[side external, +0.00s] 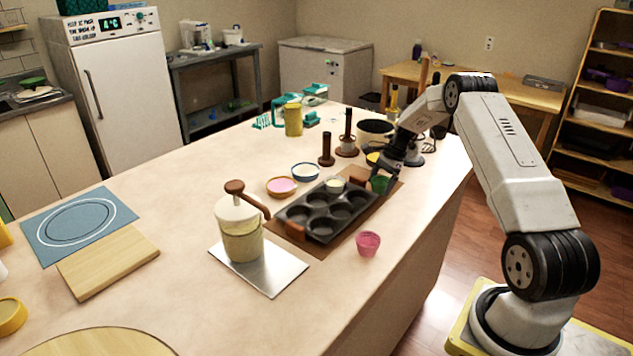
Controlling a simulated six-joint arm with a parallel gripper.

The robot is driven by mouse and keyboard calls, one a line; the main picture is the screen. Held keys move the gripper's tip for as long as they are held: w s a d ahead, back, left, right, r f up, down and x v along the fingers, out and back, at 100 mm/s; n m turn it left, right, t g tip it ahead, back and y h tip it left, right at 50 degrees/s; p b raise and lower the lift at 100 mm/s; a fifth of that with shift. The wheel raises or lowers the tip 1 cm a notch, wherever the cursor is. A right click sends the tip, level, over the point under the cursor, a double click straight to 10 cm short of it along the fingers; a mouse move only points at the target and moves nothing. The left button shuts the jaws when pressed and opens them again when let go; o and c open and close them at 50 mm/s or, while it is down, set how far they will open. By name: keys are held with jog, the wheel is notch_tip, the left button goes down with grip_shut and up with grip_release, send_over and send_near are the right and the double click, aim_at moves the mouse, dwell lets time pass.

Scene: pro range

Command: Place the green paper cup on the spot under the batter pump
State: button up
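The green paper cup (379,184) is near the far right end of the dark muffin tin (310,222), on or just above the brown board. My gripper (387,184) is right at the green cup, pointing down, with its dark fingers partly overlapping it. I cannot tell whether the fingers are closed on the cup or only beside it. The batter pump (241,232), a cream container with a brown handle, stands on a square metal plate (270,280).
A pink cup (368,243) stands on the counter right of the tin. A pale-filled cup (335,184) is at the tin's far end. Bowls (281,187) and upright brown-handled tools (326,150) stand behind the tin. A wooden board (108,262) lies at left.

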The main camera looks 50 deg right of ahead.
jog(key=shift+r, duration=0.2)
jog(key=v, duration=1.2)
dwell(0.5)
jog(key=w+a+n+g+h, duration=0.1)
jog(key=a+n+h, duration=0.2)
jog(key=a+n, duration=1.4)
jog(key=s+a+n, duration=0.2)
jog(key=s+a, duration=0.2)
jog(key=a, duration=0.3)
jog(key=s+a+f+n+t+h, duration=0.1)
jog(key=s+a+n, duration=0.1)
jog(key=s+a, duration=0.3)
jog(key=s+a+n, duration=0.1)
jog(key=s+a, duration=0.4)
jog(key=a, duration=0.6)
jog(key=shift+f+n+t, duration=0.3)
jog(key=shift+n, duration=0.1)
jog(key=shift+w, duration=0.1)
